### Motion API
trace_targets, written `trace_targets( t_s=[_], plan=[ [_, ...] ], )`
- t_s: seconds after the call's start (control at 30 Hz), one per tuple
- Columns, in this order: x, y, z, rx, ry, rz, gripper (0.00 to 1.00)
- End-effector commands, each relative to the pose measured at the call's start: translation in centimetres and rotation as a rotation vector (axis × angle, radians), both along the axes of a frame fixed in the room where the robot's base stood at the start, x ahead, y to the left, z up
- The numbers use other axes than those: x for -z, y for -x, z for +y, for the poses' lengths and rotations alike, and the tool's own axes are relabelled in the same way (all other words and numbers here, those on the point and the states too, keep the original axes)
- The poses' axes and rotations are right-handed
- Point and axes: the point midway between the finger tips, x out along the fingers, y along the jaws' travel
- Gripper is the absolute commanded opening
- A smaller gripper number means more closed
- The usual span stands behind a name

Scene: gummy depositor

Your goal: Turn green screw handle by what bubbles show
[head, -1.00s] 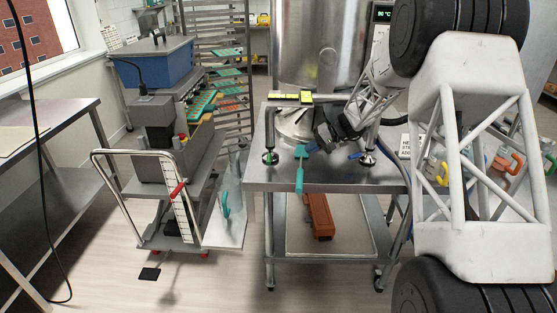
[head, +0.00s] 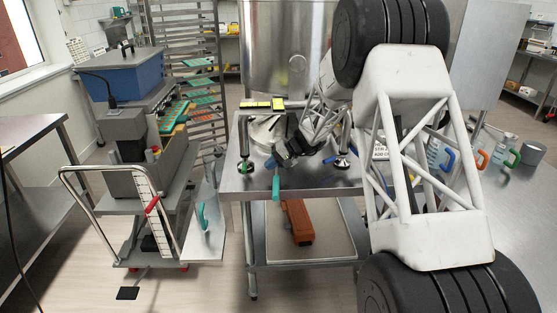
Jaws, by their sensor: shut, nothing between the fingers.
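The green screw handle (head: 247,168) is at the foot of the left post on the steel table (head: 300,190), in the head view. A blue screw handle (head: 332,159) is by the foot of the right post. Two yellow bubble levels (head: 262,104) lie on top near the left post; their bubbles are too small to read. My gripper (head: 276,160) is shut and empty, low over the table between the posts, right of the green handle and apart from it. Its fingertips are hard to make out.
A teal-handled tool (head: 276,186) hangs over the table's front edge. A steel vessel (head: 285,50) stands behind. An orange-brown object (head: 298,222) lies on the lower shelf. A trolley (head: 150,210) with a blue-topped machine (head: 128,80) stands left. Mugs (head: 481,160) are at right.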

Motion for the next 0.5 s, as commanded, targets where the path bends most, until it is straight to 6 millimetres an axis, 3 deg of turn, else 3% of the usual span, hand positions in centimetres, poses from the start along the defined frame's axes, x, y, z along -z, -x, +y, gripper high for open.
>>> trace_targets(
  t_s=[0.2,0.5],
  plan=[
    [2.1,0.0,2.8,-0.001,0.000,0.002,0.00],
    [1.2,0.0,5.7,-0.001,0.000,0.001,0.00]
  ],
)
